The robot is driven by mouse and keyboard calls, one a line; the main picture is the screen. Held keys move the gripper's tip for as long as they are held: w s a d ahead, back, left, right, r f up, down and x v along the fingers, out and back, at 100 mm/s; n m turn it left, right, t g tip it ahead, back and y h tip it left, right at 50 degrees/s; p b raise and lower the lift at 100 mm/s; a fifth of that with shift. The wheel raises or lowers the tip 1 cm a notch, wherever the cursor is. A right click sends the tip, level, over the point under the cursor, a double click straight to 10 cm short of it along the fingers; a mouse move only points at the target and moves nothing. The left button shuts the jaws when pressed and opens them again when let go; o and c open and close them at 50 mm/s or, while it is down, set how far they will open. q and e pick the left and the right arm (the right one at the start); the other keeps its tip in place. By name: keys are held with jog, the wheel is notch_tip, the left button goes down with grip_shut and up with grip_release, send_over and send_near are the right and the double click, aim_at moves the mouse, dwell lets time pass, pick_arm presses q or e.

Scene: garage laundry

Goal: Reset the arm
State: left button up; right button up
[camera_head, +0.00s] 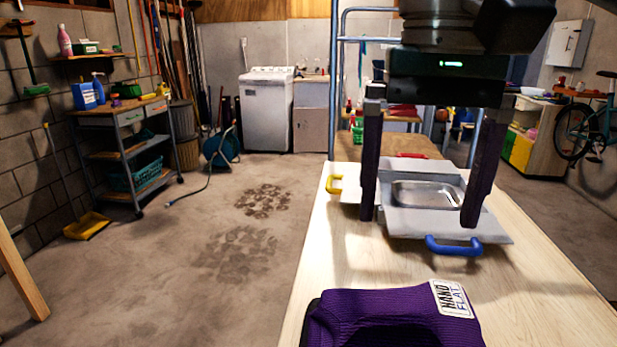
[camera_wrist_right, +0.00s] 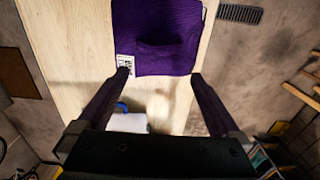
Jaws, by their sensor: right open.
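My right gripper (camera_head: 420,215) hangs over the light wood table (camera_head: 545,285) with its two fingers spread wide and nothing between them. In the head view its fingers stand in front of a grey board with a metal tray (camera_head: 428,196). A purple cloth item (camera_head: 390,318) with a white label lies at the near end of the table, apart from the gripper. In the right wrist view the purple cloth (camera_wrist_right: 155,40) lies beyond the open fingertips (camera_wrist_right: 160,75). My left gripper is not in view.
A grey metal frame (camera_head: 333,85) stands at the table's far end. A tool cart (camera_head: 120,150) and a yellow dustpan (camera_head: 86,226) are at left. The floor left of the table is clear.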

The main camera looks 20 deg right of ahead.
jog(key=shift+r, duration=0.1)
dwell(0.4)
jog(key=s+a+f+n+t+y+p, duration=0.1)
jog(key=s+a+f+n+y+p, duration=0.1)
jog(key=s+a+f+n, duration=0.3)
jog(key=s+a+f+n+t+y+p, duration=0.1)
jog(key=s+a+f+n+p, duration=0.15)
jog(key=a, duration=0.45)
jog(key=s+d+t+h+p, duration=0.1)
jog(key=s+d+h+p, duration=0.15)
jog(key=s+d, duration=0.65)
notch_tip(320, 180, up, 37)
jog(key=p, duration=3.7)
jog(key=shift+w+n+t, duration=0.2)
jog(key=shift+n+t, duration=0.1)
jog(key=shift+n, duration=0.05)
jog(key=shift+a+f, duration=0.1)
